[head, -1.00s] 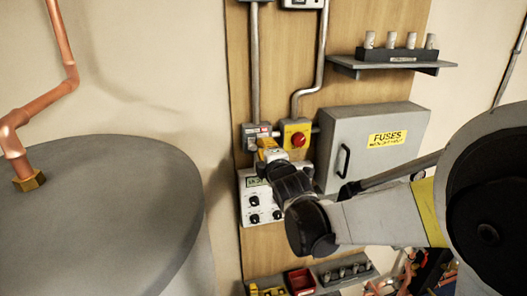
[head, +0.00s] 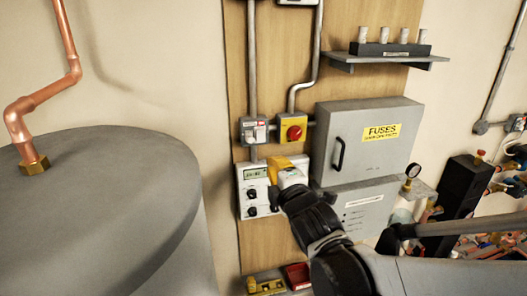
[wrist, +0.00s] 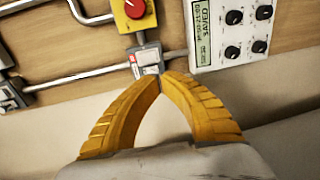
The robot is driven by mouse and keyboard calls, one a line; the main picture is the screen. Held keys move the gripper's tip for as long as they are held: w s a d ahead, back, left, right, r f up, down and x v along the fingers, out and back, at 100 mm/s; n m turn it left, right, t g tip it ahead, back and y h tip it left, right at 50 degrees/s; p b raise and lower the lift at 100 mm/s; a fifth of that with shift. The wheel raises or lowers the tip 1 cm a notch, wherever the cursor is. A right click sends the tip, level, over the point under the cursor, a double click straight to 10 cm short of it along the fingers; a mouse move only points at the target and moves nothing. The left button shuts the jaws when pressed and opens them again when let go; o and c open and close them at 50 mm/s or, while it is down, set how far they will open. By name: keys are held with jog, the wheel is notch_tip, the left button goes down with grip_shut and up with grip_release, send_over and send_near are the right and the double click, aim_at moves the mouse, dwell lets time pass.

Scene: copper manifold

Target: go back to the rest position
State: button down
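My gripper (head: 283,163) is in front of the wooden board, beside the controller with a small display (head: 254,178) and below the red button on its yellow box (head: 293,129). In the wrist view my gripper's yellow fingers (wrist: 162,78) converge and their tips meet, with nothing visible held between them. The controller (wrist: 232,30) shows at the upper right of the wrist view, its display reading "SAVED". The red button (wrist: 134,8) is at the top. A small grey switch box (wrist: 147,60) lies just behind the fingertips.
A grey fuse cabinet (head: 365,140) stands right of my gripper, with a shelf of fuses (head: 390,57) above. A large grey tank (head: 95,210) fills the left. Pipes, valves and a gauge (head: 413,171) crowd the right. Small bins (head: 297,276) sit below.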

jog(key=s+d+f+m+g+h+b, duration=0.1)
jog(key=s+d+f+m+g+b, duration=0.1)
jog(key=s+d+f+m+b, duration=0.45)
jog(key=s+d+f+m+g+h+b, duration=0.1)
jog(key=d+f+m+g+h+b, duration=0.15)
jog(key=f+b, duration=0.65)
jog(key=s+d+f+m+g+b, duration=0.2)
jog(key=s+f+m+b, duration=0.3)
jog(key=s+f, duration=0.3)
jog(key=s+d+f+m+g+b, duration=0.2)
jog(key=s+f+m+b, duration=0.4)
jog(key=f, duration=0.7)
jog(key=shift+s+f+g, duration=0.35)
jog(key=shift+s+f, duration=0.05)
jog(key=shift+s, duration=0.7)
